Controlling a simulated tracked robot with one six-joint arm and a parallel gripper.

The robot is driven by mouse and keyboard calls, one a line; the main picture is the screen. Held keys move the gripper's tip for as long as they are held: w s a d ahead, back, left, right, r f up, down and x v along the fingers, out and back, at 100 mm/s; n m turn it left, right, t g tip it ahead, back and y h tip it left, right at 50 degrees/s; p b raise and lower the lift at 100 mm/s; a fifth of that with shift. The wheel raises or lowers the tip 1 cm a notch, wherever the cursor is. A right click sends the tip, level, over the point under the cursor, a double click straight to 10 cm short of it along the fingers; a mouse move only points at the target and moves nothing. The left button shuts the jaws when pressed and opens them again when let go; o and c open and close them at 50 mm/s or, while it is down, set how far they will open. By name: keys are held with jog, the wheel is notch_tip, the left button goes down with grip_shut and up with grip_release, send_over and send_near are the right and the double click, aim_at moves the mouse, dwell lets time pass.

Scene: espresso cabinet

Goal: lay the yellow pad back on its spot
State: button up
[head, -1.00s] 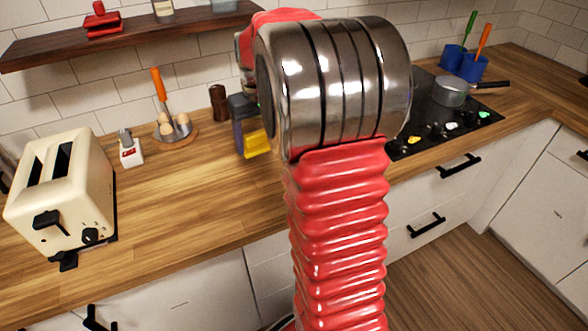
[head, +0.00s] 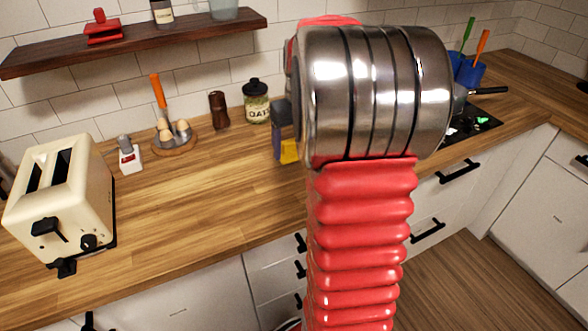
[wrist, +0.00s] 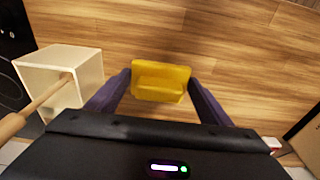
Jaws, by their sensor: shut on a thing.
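The yellow pad (wrist: 161,82) is a small block in the middle of the wrist view, over the wooden counter. My gripper (wrist: 158,76) is shut on it, with one dark finger at each side. In the head view a corner of the yellow pad (head: 289,151) shows under a dark finger, at the left of my metal wrist. My arm hides the rest of the gripper there. I cannot make out the pad's spot in either view.
A cream box (wrist: 62,70) with a wooden handle (wrist: 38,108) stands left of my gripper in the wrist view. The oats jar (head: 256,103), brown shaker (head: 218,110), egg holder (head: 174,143) and toaster (head: 62,200) stand on the counter. Its middle-left is clear.

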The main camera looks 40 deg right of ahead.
aim_at(295, 155)
jog(key=shift+f, duration=1.95)
jog(key=shift+f, duration=1.9)
jog(key=o, duration=1.4)
jog(key=r, duration=0.4)
jog(key=s+r, duration=0.1)
jog(key=r, duration=0.7)
jog(key=shift+s+a, duration=0.2)
jog(key=shift+s, duration=0.05)
